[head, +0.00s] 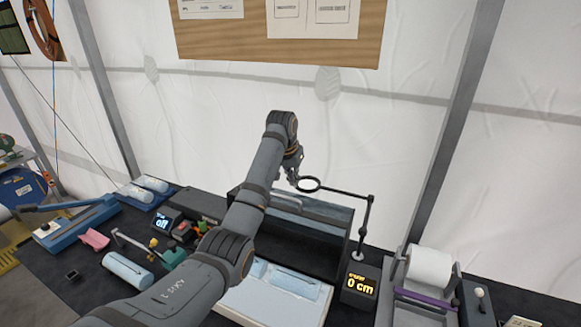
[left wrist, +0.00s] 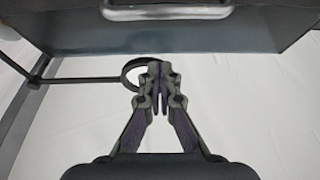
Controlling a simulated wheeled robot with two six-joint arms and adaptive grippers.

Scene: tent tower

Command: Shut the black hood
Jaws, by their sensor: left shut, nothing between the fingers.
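The black hood (head: 348,233) stands on the dark table behind my left arm. Its front looks open onto a dark inside, with a grey-blue panel (head: 325,212) raised at its top. My arm hides part of its left side. In the left wrist view the panel (left wrist: 230,38) spans the top, with a silver handle (left wrist: 165,12) on it. My left gripper (head: 293,178) is above the hood's back edge, shut and empty. In the left wrist view its fingertips (left wrist: 160,70) are apart from the handle. My right gripper is not in view.
A black ring on a jointed stand (head: 308,184) is close beside my left gripper; I cannot tell whether they touch. A white tray (head: 240,310) lies in front of the hood. Small tools crowd the left.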

